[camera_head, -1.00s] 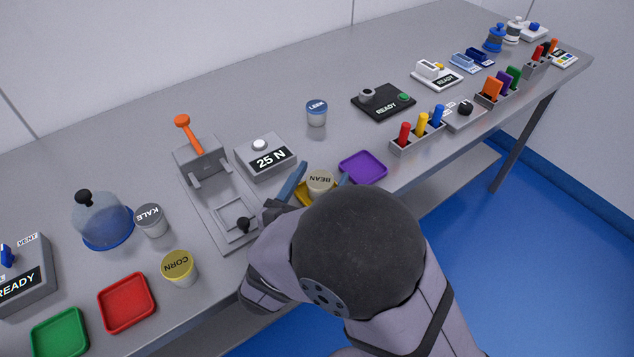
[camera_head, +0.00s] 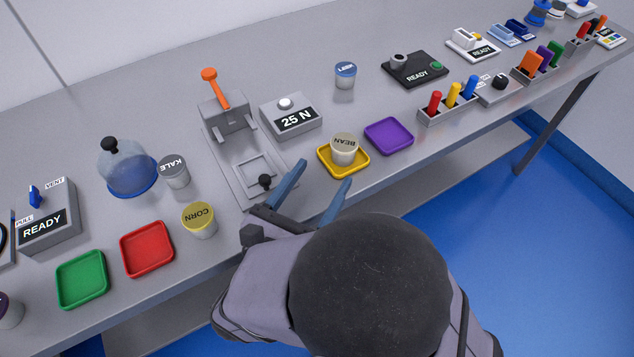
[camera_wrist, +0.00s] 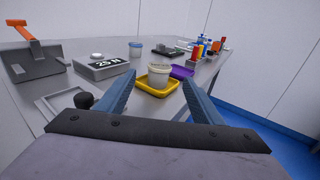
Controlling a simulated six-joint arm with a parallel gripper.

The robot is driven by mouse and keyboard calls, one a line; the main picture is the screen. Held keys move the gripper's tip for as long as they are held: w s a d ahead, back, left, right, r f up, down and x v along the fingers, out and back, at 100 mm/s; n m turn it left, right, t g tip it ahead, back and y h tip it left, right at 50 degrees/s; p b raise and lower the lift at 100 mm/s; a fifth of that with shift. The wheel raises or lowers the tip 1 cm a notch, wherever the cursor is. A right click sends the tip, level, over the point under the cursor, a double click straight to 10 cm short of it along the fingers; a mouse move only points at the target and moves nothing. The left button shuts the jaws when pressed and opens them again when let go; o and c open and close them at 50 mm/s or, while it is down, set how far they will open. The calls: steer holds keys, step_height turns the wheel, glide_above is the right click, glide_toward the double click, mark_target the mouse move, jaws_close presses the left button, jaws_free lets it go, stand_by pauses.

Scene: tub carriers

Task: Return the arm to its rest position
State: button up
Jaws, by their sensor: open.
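My gripper (camera_head: 312,187) has blue fingers spread apart with nothing between them. It is at the front edge of the table, just short of the yellow tray (camera_head: 359,172). The BEAN tub (camera_head: 344,152) stands upright in the yellow tray, apart from the fingers. In the wrist view the open gripper (camera_wrist: 160,100) shows with the BEAN tub (camera_wrist: 158,78) beyond its fingertips. My arm hides part of the table's front edge in the head view.
A press with an orange lever (camera_head: 216,90) stands left of the gripper, its black knob (camera_head: 265,181) close to the left finger. The CORN tub (camera_head: 199,222), red tray (camera_head: 147,262) and green tray (camera_head: 82,292) lie left. A purple tray (camera_head: 389,149) is right. Open floor lies right.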

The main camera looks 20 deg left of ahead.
steer(key=shift+s, duration=0.3)
steer(key=w+d+f+m+g+h, duration=0.1)
steer(key=d+f+m+g+h, duration=0.2)
steer(key=d+m+g, duration=0.45)
steer(key=w+d+f+m+g+h, duration=0.1)
steer(key=d+f+m+g+h, duration=0.2)
steer(key=d, duration=0.7)
steer(key=s+d+f+m+g+y, duration=0.3)
steer(key=d+f+m+y, duration=0.15)
steer(key=m, duration=0.65)
steer(key=s+d+f+m+g+y, duration=0.3)
steer(key=m+g+y, duration=0.15)
steer(key=m, duration=0.75)
step_height(320, 180, up, 15)
steer(key=t+p, duration=0.1)
steer(key=p, duration=1.4)
steer(key=shift+w+a+y, duration=0.15)
steer(key=shift+a+y, duration=0.05)
steer(key=shift+y, duration=0.1)
